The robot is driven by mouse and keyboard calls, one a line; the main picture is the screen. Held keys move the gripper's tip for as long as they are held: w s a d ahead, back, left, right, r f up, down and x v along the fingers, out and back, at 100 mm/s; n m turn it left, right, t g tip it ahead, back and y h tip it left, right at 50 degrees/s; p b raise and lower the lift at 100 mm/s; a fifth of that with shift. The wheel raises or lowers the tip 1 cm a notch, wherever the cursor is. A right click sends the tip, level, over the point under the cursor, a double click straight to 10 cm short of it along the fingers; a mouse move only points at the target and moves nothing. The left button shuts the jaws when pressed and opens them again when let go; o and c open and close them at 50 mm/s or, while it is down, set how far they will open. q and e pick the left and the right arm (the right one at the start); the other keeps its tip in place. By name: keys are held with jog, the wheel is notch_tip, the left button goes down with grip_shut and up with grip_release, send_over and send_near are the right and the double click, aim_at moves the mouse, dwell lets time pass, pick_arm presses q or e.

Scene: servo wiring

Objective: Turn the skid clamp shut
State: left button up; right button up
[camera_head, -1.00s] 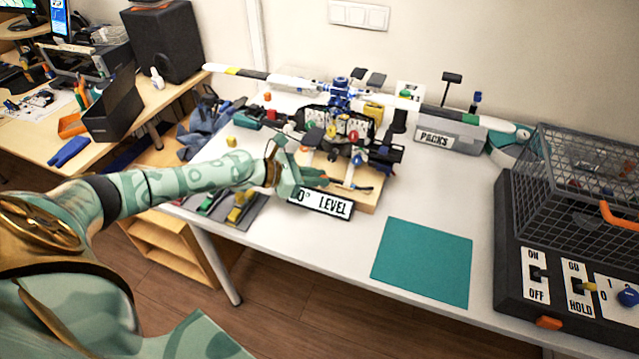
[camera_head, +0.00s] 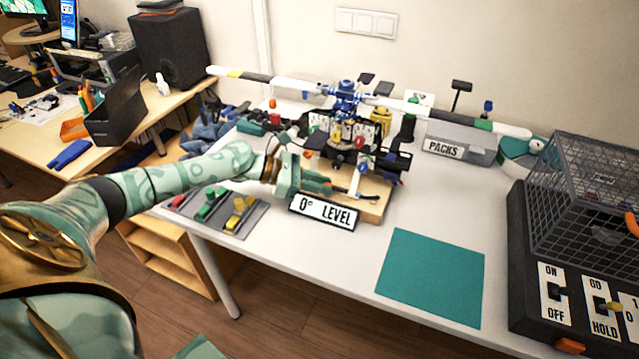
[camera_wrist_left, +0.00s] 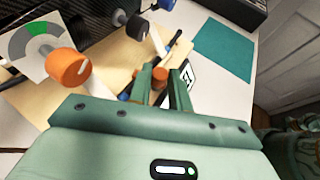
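My left gripper (camera_head: 324,184) reaches in from the left to the front of the helicopter model's wooden base (camera_head: 372,208). In the left wrist view its two fingers (camera_wrist_left: 160,82) stand apart, with a small orange piece (camera_wrist_left: 160,73) between their tips. I take this piece for the skid clamp's knob. It nearly fills the gap, but I cannot tell whether the fingers press on it. A dark skid bar (camera_wrist_left: 176,52) runs just beyond the fingertips. In the head view the fingers hide most of the clamp. My right gripper is in neither view.
The "0° LEVEL" sign (camera_head: 324,212) stands right below the gripper. A tray with coloured clips (camera_head: 214,212) lies left. The teal mat (camera_head: 432,277) is bare.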

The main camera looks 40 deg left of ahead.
pick_arm(q)
jog(key=o, duration=0.4)
jog(key=shift+p+v, duration=2.05)
jog(key=shift+v, duration=6.15)
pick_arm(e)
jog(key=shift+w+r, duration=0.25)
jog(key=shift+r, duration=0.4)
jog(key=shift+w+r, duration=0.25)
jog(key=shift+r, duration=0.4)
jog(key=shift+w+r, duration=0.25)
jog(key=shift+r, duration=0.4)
pick_arm(q)
jog(key=shift+f, duration=0.1)
jog(key=shift+c, duration=0.2)
